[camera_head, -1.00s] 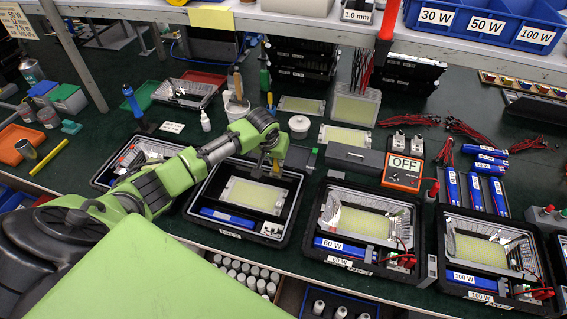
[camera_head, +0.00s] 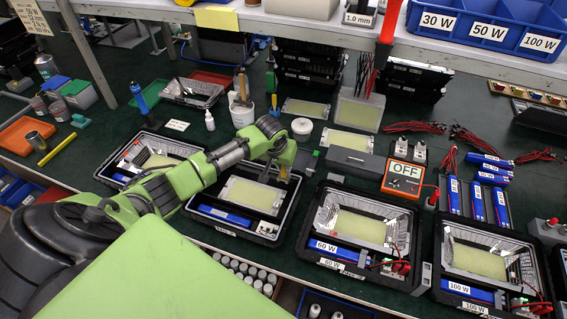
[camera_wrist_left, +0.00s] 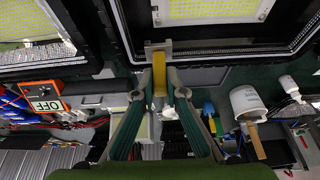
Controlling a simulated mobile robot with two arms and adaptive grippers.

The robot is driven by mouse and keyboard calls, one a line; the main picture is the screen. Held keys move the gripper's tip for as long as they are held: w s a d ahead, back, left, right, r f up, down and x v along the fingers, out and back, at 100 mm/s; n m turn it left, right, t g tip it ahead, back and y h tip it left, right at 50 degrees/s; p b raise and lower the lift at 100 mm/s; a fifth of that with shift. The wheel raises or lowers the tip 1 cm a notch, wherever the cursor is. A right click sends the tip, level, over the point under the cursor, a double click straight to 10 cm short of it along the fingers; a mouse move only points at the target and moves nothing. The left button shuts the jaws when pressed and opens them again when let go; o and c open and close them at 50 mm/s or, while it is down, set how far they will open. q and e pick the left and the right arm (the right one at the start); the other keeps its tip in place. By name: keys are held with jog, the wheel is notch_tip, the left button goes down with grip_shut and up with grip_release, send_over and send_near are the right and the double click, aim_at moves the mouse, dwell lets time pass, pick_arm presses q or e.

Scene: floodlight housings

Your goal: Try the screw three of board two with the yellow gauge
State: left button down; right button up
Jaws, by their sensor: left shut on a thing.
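My left gripper (camera_wrist_left: 160,82) is shut on a yellow gauge (camera_wrist_left: 159,70), which has a grey block at its far end. In the head view the left gripper (camera_head: 282,172) is over the upper right corner of the second housing from the left (camera_head: 202,196). Inside that housing lies a pale yellow LED board (camera_head: 250,194) with a light frame, and a blue driver (camera_head: 224,217). In the wrist view the gauge end is at the housing's black rim; whether it touches cannot be told. The individual screws are too small to tell. My right gripper is not in view.
Housings with boards stand on both sides, one marked 60 W (camera_head: 318,258), one 100 W (camera_head: 433,285). A shelf edge runs above.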

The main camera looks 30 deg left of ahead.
aim_at(283, 179)
pick_arm(q)
notch_tip(283, 179, down, 6)
jog(key=b, duration=0.3)
jog(key=shift+f, duration=0.55)
dwell(0.6)
jog(key=shift+f, duration=0.1)
dwell(0.7)
dwell(0.4)
jog(key=shift+f+p, duration=0.25)
jog(key=shift+p, duration=0.3)
dwell(0.3)
dwell(0.7)
